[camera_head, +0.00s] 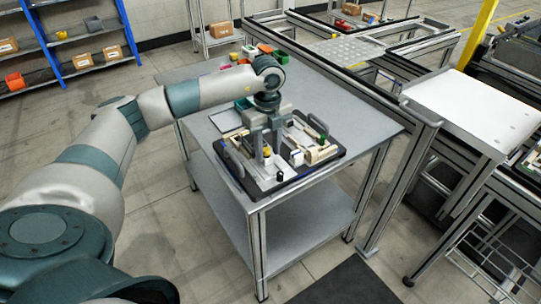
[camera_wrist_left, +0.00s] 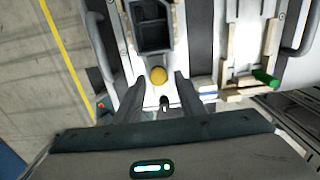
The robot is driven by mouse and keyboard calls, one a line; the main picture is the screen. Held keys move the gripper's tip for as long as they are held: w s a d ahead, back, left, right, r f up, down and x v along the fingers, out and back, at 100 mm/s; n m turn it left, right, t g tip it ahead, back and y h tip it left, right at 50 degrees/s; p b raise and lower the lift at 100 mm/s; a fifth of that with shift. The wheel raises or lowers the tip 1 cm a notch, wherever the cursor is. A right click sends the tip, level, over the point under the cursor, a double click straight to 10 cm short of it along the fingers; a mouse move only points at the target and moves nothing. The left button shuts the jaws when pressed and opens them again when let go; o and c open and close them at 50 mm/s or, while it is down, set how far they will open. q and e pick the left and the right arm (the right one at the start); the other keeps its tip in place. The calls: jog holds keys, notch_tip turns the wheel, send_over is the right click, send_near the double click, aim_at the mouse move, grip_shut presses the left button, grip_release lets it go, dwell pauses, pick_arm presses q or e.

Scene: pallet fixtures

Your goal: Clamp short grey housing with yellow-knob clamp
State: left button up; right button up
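A yellow knob (camera_wrist_left: 158,76) of a clamp shows in the left wrist view, just below a dark grey open-topped housing (camera_wrist_left: 153,36) on the pallet plate. In the head view the yellow knob (camera_head: 267,151) is beside my left gripper (camera_head: 262,152), which points down over the pallet (camera_head: 310,182). In the wrist view my left gripper (camera_wrist_left: 160,84) is open, one finger on each side of the knob, with gaps between. I cannot tell whether the fingertips are level with it. In the head view my gripper hides much of the housing. My right gripper is not in view.
The pallet has raised handles (camera_head: 234,161). It rests on a grey table (camera_head: 205,125) with coloured parts at its back.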

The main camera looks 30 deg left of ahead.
pick_arm(q)
notch_tip(320, 180, up, 2)
jog(key=shift+a+r+p, duration=0.1)
jog(key=shift+p, duration=0.45)
jog(key=shift+r+p, duration=0.95)
jog(key=shift+r, duration=0.95)
